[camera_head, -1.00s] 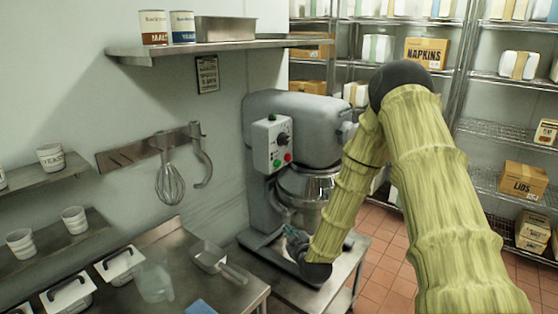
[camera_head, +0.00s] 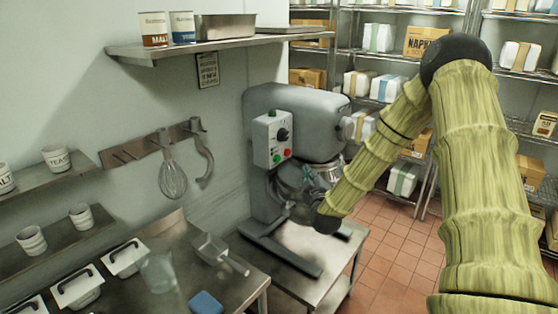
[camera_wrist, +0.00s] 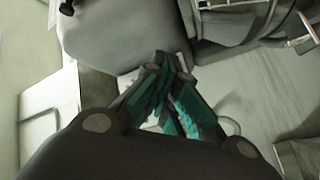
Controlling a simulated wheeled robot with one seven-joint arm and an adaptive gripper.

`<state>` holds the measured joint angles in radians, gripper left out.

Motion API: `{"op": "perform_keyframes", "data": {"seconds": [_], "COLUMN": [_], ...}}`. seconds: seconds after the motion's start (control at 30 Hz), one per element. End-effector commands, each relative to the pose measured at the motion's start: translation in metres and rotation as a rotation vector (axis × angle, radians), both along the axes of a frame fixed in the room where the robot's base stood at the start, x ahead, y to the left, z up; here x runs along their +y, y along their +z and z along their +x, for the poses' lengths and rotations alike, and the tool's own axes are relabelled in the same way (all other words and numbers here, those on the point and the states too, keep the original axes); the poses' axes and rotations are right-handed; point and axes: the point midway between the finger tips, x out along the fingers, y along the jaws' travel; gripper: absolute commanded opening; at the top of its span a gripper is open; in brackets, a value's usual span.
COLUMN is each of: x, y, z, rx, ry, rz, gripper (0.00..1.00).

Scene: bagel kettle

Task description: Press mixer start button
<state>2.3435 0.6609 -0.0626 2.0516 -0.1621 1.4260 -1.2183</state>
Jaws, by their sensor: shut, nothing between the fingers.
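The grey stand mixer (camera_head: 262,194) stands on a low steel table. Its white control box (camera_head: 264,148) carries a black dial (camera_head: 283,134), a green button (camera_head: 287,152) and a red button (camera_head: 276,159). My gripper (camera_head: 308,176) is below and right of the buttons, in front of the steel bowl (camera_head: 331,171), apart from the box. In the wrist view the teal-padded fingers (camera_wrist: 172,62) are closed together and empty. The mixer's grey body (camera_wrist: 110,38) lies beyond them, and the bowl (camera_wrist: 228,20) is at the upper right. The buttons cannot be made out there.
A whisk (camera_head: 172,180) and a hook hang on the wall rack left of the mixer. A steel counter (camera_head: 190,240) with a scoop (camera_head: 215,250) and lidded bins stands at the front left. Wire shelves with boxes are behind. The tiled floor (camera_head: 385,240) at right is clear.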

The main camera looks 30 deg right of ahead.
Motion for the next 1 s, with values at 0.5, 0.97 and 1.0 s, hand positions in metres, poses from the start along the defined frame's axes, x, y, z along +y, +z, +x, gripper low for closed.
{"op": "perform_keyframes", "data": {"seconds": [0.5, 0.97, 1.0], "x": [0.019, 0.032, 0.033], "y": [-0.002, -0.001, -0.001], "z": [0.045, 0.078, 0.079], "rx": [0.000, 0.000, 0.000], "ry": [0.000, 0.000, 0.000], "rz": [0.001, 0.000, 0.000], "gripper": [0.00, 0.00, 0.00]}}
